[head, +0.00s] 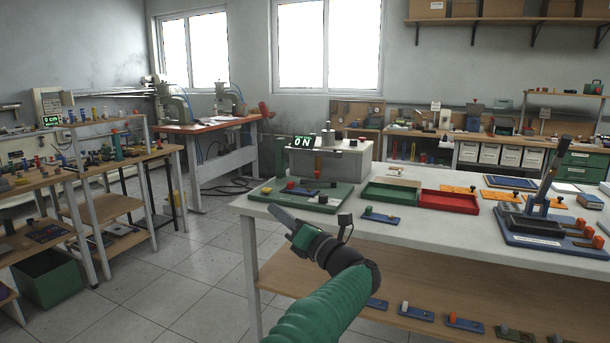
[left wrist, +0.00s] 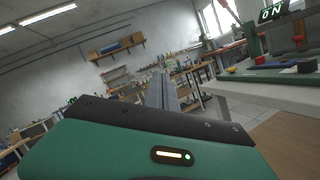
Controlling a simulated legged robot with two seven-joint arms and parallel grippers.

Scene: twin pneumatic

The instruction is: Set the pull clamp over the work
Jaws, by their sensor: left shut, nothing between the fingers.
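No part is labelled as the pull clamp. A green plate (head: 300,197) with red and blue parts lies at the bench's left end, and also shows in the left wrist view (left wrist: 272,75). My left gripper (head: 277,211) is shut and empty, in front of the bench's left end and apart from the plate. My right gripper is not in view.
The white bench top (head: 450,230) holds a grey box with an "ON" display (head: 303,141), a green tray (head: 388,194), a red tray (head: 449,202) and small blue plates (head: 381,217). A lower wooden shelf (head: 440,290) holds several small parts.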

